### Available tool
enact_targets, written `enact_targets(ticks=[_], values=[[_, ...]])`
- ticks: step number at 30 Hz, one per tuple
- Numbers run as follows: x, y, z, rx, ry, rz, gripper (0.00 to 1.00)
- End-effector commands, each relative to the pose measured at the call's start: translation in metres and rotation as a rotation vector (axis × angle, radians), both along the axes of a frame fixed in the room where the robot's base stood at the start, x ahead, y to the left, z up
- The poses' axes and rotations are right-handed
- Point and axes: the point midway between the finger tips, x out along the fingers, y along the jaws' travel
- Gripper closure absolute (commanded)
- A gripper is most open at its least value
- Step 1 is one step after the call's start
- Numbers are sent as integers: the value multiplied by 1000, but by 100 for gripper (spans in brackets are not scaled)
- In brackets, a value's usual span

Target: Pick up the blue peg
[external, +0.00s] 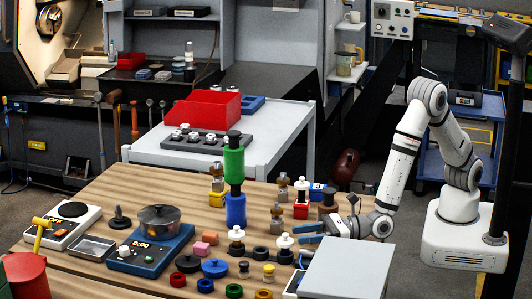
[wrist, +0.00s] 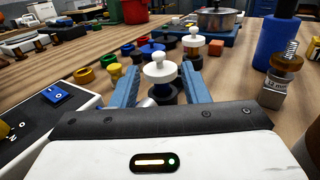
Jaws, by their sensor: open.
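No piece is clearly a blue peg. The blue cylinder also shows at the right of the wrist view (wrist: 275,45). A low blue round piece with a knob (external: 215,268) lies among coloured rings. My gripper (external: 303,234) is low over the table's right side, its blue fingers pointing left. In the wrist view its fingers (wrist: 160,82) are open, with a white knobbed piece (wrist: 160,70) on a dark base between or just beyond them; contact cannot be told.
A grey box (external: 345,265) is in front of my arm. Bare wood shows left of the pot.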

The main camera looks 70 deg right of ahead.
Motion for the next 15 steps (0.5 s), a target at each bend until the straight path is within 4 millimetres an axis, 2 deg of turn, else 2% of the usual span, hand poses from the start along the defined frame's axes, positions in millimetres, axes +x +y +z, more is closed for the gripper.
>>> enact_targets(ticks=[3, 6, 14, 15], values=[[16, 10, 1, 0, 0, -2, 59], [24, 15, 1, -1, -1, -1, 59], [27, 16, 0, -1, 0, -1, 59], [27, 16, 0, -1, 0, -1, 61]])
